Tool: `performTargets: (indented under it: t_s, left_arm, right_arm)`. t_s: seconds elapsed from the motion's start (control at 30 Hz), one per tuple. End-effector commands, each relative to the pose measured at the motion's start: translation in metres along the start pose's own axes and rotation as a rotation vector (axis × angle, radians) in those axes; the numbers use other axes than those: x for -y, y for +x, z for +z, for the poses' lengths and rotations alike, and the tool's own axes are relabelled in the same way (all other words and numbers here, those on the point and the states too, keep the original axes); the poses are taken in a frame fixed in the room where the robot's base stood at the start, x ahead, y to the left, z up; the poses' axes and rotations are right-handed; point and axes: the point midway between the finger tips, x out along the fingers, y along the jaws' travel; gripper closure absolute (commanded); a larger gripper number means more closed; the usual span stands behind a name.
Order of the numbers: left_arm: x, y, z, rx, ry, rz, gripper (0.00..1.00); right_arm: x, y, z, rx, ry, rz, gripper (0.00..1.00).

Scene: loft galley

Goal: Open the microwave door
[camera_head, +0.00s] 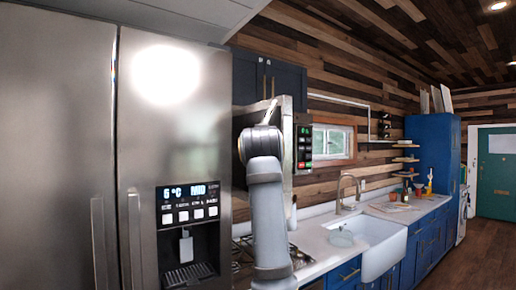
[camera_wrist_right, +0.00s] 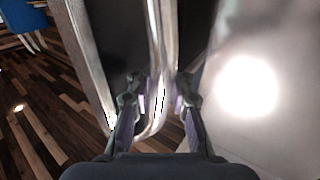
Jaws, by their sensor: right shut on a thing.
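The microwave (camera_head: 287,125) is at the middle of the head view, above the stove, with a dark button panel (camera_head: 304,140) on its right. My right arm covers much of its front. The steel door handle (camera_wrist_right: 158,40) is a vertical bar in the right wrist view. My right gripper (camera_wrist_right: 160,100) is shut on this handle, one finger on each side near its curved end. Dark door surface (camera_wrist_right: 110,35) shows beside the bar. In the head view the fingers are hidden behind my wrist. I cannot tell clearly whether the door is ajar. My left gripper is not in view.
A large steel fridge (camera_head: 60,120) with a dispenser stands close on the left. Below the microwave is a stove (camera_head: 243,262). A counter with a white sink (camera_head: 375,245) and a faucet (camera_head: 340,190) runs right. Dark upper cabinets (camera_head: 250,75) hang above. Open floor lies far right.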

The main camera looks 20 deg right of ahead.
Motion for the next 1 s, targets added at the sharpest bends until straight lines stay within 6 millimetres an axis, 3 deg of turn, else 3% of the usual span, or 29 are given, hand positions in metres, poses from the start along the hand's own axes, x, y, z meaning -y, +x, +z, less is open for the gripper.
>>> performTargets:
  t_s: [0.27, 0.3, 0.5, 0.83, 1.0]
  left_arm:
    - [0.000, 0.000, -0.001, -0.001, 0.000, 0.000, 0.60]
    - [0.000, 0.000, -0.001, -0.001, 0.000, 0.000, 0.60]
    - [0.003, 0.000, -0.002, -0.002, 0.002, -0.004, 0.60]
    - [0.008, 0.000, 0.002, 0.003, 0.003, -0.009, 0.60]
    - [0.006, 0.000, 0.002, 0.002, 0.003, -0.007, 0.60]
  right_arm:
    - [-0.002, 0.000, 0.000, -0.001, -0.002, 0.005, 1.00]
    - [-0.002, 0.000, 0.000, -0.001, -0.002, 0.005, 0.84]
    - [-0.001, 0.000, 0.000, 0.000, -0.001, 0.003, 0.57]
    - [0.000, -0.003, 0.000, 0.000, -0.001, 0.000, 0.57]
    - [0.001, -0.032, 0.000, -0.002, 0.003, -0.003, 0.57]
